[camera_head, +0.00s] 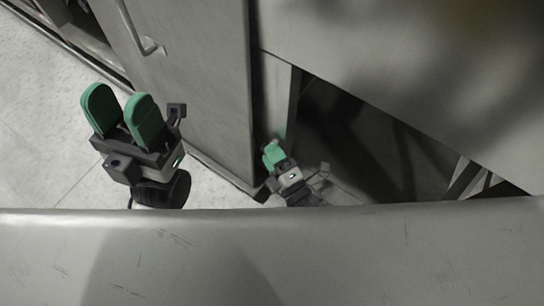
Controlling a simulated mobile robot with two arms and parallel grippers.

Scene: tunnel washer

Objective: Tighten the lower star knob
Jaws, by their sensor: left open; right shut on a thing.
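My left gripper (120,98) is at the left, above the pale floor. Its two green fingers are apart with nothing between them. My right gripper (272,152) is lower down near the middle, beside the edge of a grey panel and the dark opening. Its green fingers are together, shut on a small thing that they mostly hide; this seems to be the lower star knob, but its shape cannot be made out. My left gripper is well apart from it.
A tall grey door panel (200,85) with a bar handle (143,38) stands between the grippers. A large grey sheet (430,65) fills the upper right, above a dark recess (365,140). A broad grey surface (400,255) crosses the foreground and hides what lies below. Floor (45,130) is clear at left.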

